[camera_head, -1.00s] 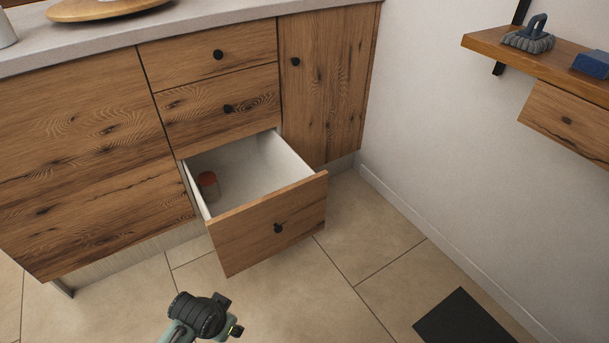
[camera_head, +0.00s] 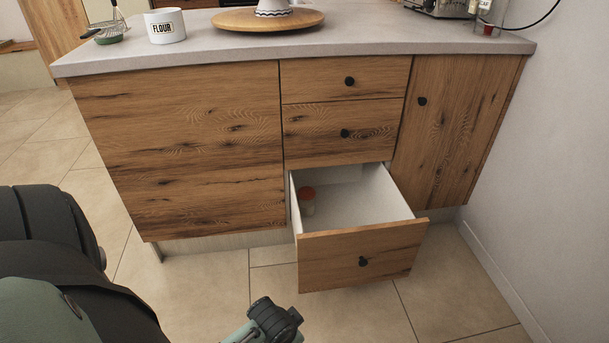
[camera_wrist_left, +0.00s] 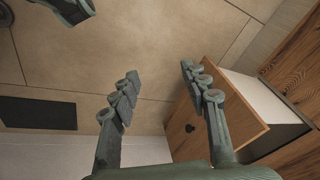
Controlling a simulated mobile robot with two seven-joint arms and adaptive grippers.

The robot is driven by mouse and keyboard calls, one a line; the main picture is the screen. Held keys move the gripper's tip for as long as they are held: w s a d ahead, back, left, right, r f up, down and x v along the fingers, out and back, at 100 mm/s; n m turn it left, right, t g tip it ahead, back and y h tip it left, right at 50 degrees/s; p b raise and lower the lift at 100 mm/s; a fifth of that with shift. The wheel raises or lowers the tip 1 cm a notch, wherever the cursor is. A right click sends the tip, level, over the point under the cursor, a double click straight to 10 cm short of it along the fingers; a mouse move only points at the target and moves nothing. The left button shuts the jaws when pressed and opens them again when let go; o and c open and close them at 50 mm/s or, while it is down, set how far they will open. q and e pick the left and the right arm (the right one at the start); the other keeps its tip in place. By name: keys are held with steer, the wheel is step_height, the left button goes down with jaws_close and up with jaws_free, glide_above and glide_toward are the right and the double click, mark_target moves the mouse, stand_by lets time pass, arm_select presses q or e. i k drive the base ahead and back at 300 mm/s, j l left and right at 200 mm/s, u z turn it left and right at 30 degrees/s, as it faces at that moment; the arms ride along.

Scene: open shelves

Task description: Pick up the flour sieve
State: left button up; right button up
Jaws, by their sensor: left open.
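In the head view, a green round item with a dark handle and wires (camera_head: 108,32) lies at the far left of the countertop. It may be the flour sieve, but it is too small to be sure. A white canister marked FLOUR (camera_head: 165,27) stands to its right. In the left wrist view, my left gripper (camera_wrist_left: 158,86) is open, with nothing between its fingers. It is over the floor beside the open drawer, well away from the countertop items. My left gripper's fingers are not seen in the head view, and my right gripper is not clearly seen.
The lowest drawer (camera_head: 362,250) is pulled open and juts out over the floor. A jar with an orange-red lid (camera_head: 307,198) stands inside. A round wooden board (camera_head: 268,20) with a white patterned item and an appliance (camera_head: 443,8) occupy the countertop (camera_head: 225,42).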

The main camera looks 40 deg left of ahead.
mark_target(108, 29)
steer(key=j, duration=0.45)
steer(key=j+u, duration=0.4)
steer(key=i+j+u, duration=0.15)
steer(key=j+u, duration=0.15)
steer(key=u, duration=1.45)
